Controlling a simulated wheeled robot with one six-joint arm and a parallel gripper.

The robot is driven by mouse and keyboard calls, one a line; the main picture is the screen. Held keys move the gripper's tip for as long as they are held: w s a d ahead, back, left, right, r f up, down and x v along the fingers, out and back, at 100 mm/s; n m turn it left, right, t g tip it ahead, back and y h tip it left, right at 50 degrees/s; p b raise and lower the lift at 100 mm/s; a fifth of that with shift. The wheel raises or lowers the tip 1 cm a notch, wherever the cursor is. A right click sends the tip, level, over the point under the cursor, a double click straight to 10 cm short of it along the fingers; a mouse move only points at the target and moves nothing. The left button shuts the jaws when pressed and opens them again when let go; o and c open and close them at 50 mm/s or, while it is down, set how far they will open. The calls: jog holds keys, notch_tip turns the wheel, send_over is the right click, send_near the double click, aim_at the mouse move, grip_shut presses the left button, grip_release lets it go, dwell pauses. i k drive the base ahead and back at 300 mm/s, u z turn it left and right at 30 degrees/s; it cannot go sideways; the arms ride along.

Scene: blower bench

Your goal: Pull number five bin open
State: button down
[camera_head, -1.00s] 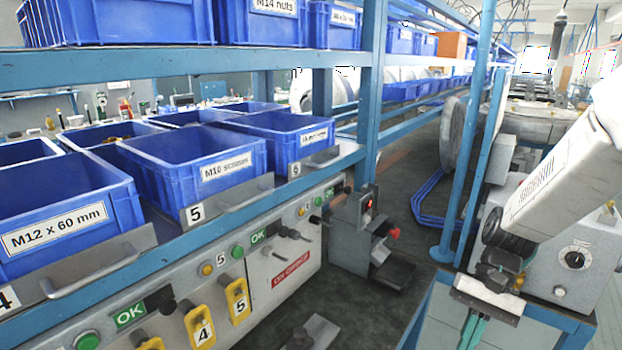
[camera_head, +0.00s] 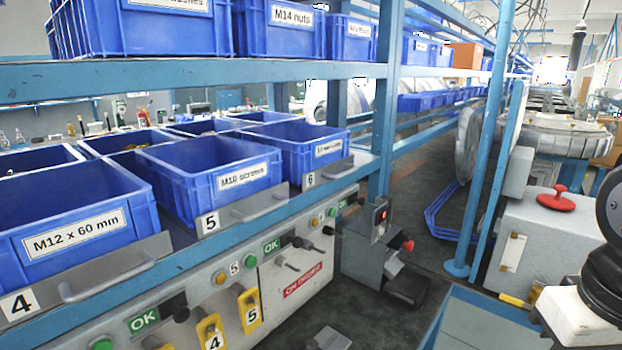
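The number five bin (camera_head: 168,193) is a blue open-top box labelled M10 screws. It stands on the lower shelf of the blue rack at left centre. Its metal front plate bears a "5" tag (camera_head: 209,223) and a grey pull handle (camera_head: 262,208). The bin sits in line with its neighbours. My gripper (camera_head: 578,325) is at the lower right edge, far right of the bin and apart from it. Only its white body and dark wrist show. Its fingers are cut off by the frame's bottom edge.
The number four bin (camera_head: 130,240), labelled M12 x 60 mm, and the number six bin (camera_head: 300,163) flank it. Below is a grey panel with yellow numbered holders (camera_head: 250,312). A grey device with a red knob (camera_head: 375,240) stands near the blue post. Floor between rack and right-hand bench is open.

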aim_at(207, 185)
jog(key=u, duration=0.05)
jog(key=k, duration=0.5)
jog(key=z, duration=0.4)
jog(key=i, duration=0.6)
jog(key=u, duration=1.35)
